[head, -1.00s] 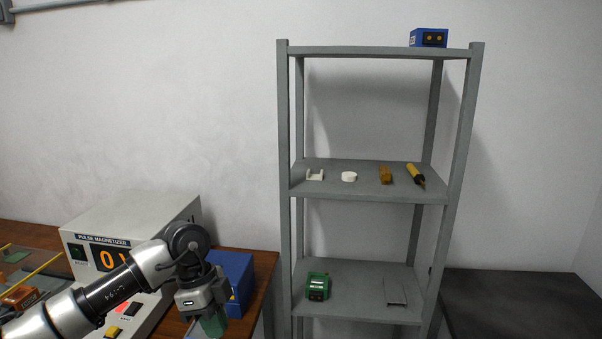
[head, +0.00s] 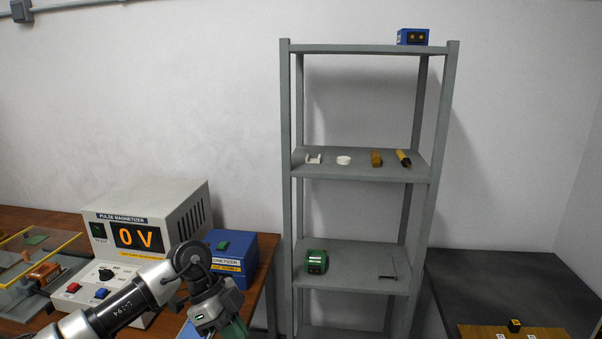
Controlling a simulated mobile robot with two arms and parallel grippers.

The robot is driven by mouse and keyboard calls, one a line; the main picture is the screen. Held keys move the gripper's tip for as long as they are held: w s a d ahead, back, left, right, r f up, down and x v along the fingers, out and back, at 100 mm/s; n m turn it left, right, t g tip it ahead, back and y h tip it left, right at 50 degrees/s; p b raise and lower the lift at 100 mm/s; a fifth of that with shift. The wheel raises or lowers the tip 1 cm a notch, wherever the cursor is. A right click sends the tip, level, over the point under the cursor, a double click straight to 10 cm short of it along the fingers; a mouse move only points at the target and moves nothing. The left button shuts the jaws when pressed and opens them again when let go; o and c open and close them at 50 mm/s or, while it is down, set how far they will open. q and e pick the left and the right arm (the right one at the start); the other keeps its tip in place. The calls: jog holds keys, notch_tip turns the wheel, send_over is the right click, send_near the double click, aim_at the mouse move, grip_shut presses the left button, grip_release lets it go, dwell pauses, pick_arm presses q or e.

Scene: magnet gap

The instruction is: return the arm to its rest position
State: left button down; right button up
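My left arm comes in from the lower left, in front of the pulse magnetizer (head: 150,215), a beige box whose display reads 0 V. Its wrist is bent downward near the table's right edge. My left gripper (head: 236,330) is at the bottom edge of the picture, with a green part at its end. The fingertips are cut off, so I cannot tell whether they are open or shut, or hold something. My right arm and gripper are not in view.
A blue box (head: 232,258) stands right of the magnetizer, behind my wrist. A grey shelf (head: 330,172) holds several small items, including a green device (head: 316,261). A dark table (head: 510,290) at right carries a wooden board (head: 480,332). Space before the shelf looks clear.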

pick_arm(q)
jog(key=w+d+f+n+t+h, duration=0.25)
jog(key=f+t+h, duration=0.25)
jog(key=f, duration=0.3)
jog(key=w+d+f+n+t+h, duration=0.1)
jog(key=d+f+n+t+h, duration=0.1)
jog(key=f+n+t+h, duration=0.4)
jog(key=s+a+f+n+t+y, duration=0.1)
jog(key=s+a+f+n+y, duration=0.15)
jog(key=f, duration=0.55)
jog(key=s+a+f+n+t+y, duration=0.2)
jog(key=s+a+f+y, duration=0.15)
jog(key=f, duration=0.35)
jog(key=s+a+f+n+t+y, duration=0.15)
jog(key=a+f+y, duration=0.25)
jog(key=f, duration=0.4)
jog(key=s+a+f+n+g+y, duration=0.1)
jog(key=s+a+f+g+y, duration=0.2)
jog(key=s+f, duration=0.6)
jog(key=s+a+f+n+g+y, duration=0.25)
jog(key=s+f, duration=0.35)
jog(key=s, duration=0.6)
jog(key=s+f+g, duration=0.2)
jog(key=s+g, duration=0.1)
jog(key=s, duration=0.7)
jog(key=s+f+g+y, duration=0.1)
jog(key=s+f+g, duration=0.2)
jog(key=s, duration=0.7)
jog(key=shift+a, duration=0.25)
jog(key=shift+y, duration=0.25)
